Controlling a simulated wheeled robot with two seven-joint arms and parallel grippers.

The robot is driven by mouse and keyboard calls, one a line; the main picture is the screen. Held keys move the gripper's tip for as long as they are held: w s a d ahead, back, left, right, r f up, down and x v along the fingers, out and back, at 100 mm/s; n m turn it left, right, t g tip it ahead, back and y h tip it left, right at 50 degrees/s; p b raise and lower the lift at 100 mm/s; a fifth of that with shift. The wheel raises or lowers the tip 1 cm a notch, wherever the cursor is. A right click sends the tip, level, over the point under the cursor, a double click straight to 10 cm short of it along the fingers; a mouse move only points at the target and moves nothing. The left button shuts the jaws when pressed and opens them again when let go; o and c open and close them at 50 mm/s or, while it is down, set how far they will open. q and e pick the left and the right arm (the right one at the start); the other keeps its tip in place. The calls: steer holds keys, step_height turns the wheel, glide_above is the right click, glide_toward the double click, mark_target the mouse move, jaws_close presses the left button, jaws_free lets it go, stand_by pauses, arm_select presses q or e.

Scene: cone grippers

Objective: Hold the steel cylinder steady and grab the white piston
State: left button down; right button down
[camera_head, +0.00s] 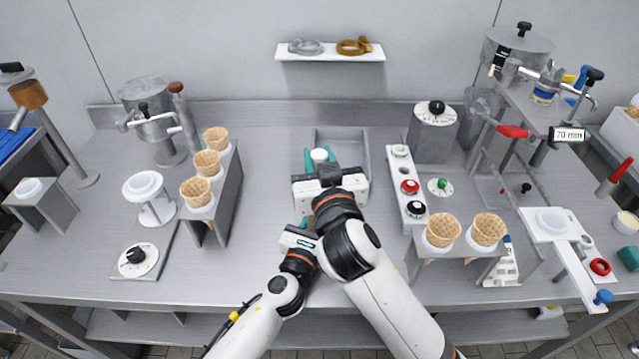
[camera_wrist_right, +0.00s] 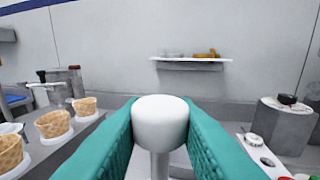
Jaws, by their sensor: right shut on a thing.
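The white piston (camera_wrist_right: 160,125) has a round cap on a thinner stem and stands upright between the teal fingers of my right gripper (camera_wrist_right: 160,138) in the right wrist view. In the head view its top (camera_head: 319,155) shows just beyond my right gripper (camera_head: 319,160), which is shut on it. My left gripper (camera_head: 304,222) is below and left of the right one, with a bit of teal finger showing; its jaw opening is hidden. I cannot make out the steel cylinder; my grippers and right arm cover the place around the piston's lower part.
A shallow steel tray (camera_head: 363,150) lies behind my right gripper. A stand with several waffle cones (camera_head: 207,163) is at left, and another cone stand (camera_head: 443,230) at right. A knob panel (camera_head: 409,187) stands close on the right. A shelf (camera_head: 330,57) hangs above.

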step_height(320, 180, up, 10)
steer(key=shift+f, duration=0.1)
arm_select(q)
steer(key=c, duration=0.7)
jaws_free()
